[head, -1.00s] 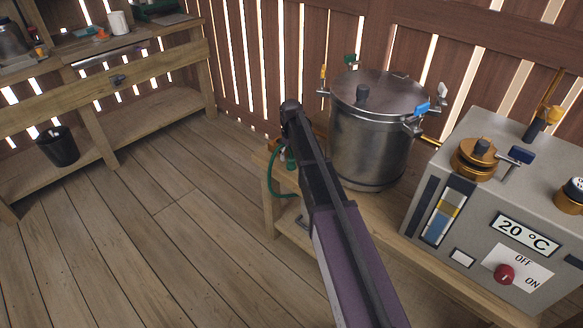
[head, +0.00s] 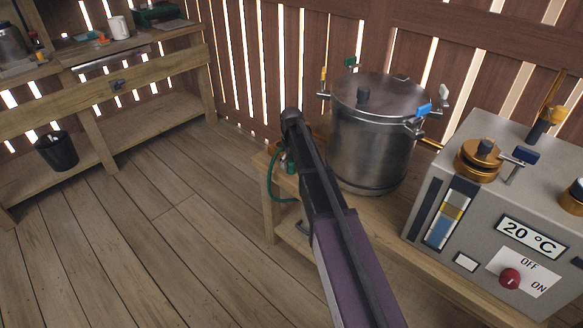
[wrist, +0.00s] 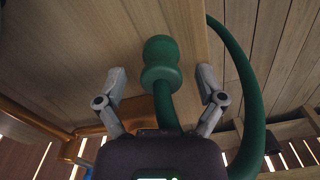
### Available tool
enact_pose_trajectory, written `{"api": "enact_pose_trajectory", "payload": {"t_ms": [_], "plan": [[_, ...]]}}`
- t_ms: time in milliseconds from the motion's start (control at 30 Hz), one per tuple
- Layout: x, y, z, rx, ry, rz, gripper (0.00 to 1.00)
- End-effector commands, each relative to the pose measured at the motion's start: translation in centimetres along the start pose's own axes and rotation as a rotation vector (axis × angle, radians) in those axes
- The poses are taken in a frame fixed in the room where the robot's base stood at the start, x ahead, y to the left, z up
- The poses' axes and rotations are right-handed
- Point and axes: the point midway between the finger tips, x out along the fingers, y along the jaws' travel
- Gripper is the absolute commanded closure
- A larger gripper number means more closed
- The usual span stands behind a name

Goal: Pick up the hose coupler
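The green hose coupler (wrist: 160,62), a knobbed green piece, shows in the wrist view near a wooden surface. My gripper (wrist: 161,74) is open, with one finger on each side of the coupler and a visible gap to both. The green hose (wrist: 250,110) loops round on the right of the wrist view. In the head view the hose (head: 271,180) hangs at the left end of the low wooden bench (head: 268,212). My arm hides most of my gripper there, and the coupler cannot be made out clearly.
A steel pot (head: 368,145) with lid clamps stands on the bench, close right of my arm. A grey control box (head: 490,215) reading 20 °C stands farther right. A workbench (head: 100,90) and black bucket (head: 57,150) are at the left. The floor between is clear.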

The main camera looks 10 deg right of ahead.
Motion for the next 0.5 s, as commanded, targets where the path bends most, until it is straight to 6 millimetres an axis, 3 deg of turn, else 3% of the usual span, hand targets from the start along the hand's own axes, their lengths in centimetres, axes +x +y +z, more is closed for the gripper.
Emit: {"api": "enact_pose_trajectory", "payload": {"t_ms": [33, 200, 267, 500], "plan": [[0.0, 0.0, 0.0, 0.0, 0.0, 0.0, 0.34], [0.0, -0.01, 0.0, 0.0, 0.0, 0.0, 0.85], [0.01, -0.01, 0.01, 0.0, 0.0, 0.0, 1.0], [0.02, -0.02, 0.0, 0.0, 0.0, 0.0, 1.0]]}}
